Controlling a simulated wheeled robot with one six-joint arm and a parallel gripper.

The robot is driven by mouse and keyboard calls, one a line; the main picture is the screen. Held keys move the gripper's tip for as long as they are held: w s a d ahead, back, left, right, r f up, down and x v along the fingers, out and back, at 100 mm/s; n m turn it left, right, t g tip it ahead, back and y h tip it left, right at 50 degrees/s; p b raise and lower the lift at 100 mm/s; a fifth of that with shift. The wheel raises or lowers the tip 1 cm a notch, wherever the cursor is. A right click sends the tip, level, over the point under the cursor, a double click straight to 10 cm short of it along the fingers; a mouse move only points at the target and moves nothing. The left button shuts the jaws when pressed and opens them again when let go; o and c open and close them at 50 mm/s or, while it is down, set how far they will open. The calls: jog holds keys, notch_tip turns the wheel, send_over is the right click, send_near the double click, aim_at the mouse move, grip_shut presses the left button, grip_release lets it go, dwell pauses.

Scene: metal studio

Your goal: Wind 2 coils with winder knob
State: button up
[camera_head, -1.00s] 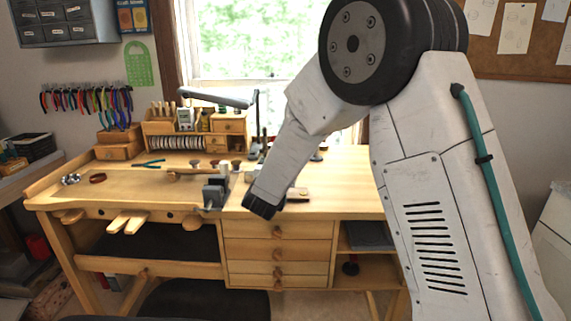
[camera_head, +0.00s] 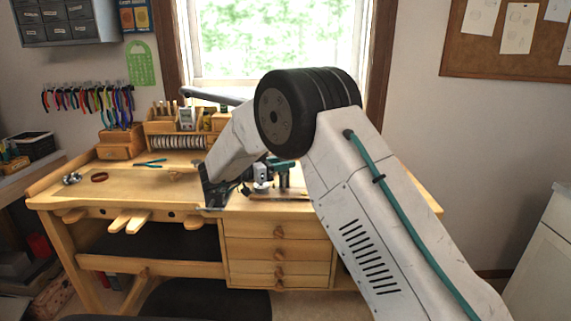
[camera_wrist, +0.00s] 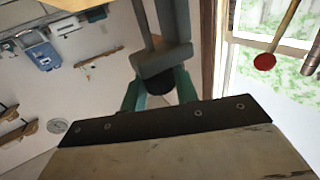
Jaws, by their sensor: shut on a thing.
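The grey winder (camera_head: 209,204) is at the front edge of the wooden bench, mostly hidden behind my gripper (camera_head: 214,188). In the wrist view my gripper (camera_wrist: 160,88) has its teal fingers on either side of a dark round knob (camera_wrist: 163,82), shut on it. The knob sits against a grey block with a rod, which looks like part of the winder. How much wire is on the winder cannot be seen.
The wooden bench (camera_head: 130,186) stands below the window. Teal-handled pliers (camera_head: 150,162) and a small brown ring lie on its left side. Small tools (camera_head: 262,178) stand just right of my gripper. The bench's left top is mostly clear.

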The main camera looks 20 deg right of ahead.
jog(key=shift+d+m+g, duration=0.2)
jog(key=shift+m+g, duration=0.35)
jog(key=shift+g, duration=0.35)
jog(key=shift+d+m+g, duration=0.15)
jog(key=shift+m+g, duration=0.4)
jog(key=shift+g, duration=0.35)
jog(key=shift+s, duration=0.1)
jog(key=shift+a, duration=0.35)
jog(key=o, duration=1)
jog(key=shift+s, duration=0.1)
jog(key=shift+d, duration=0.1)
jog(key=shift+r, duration=0.1)
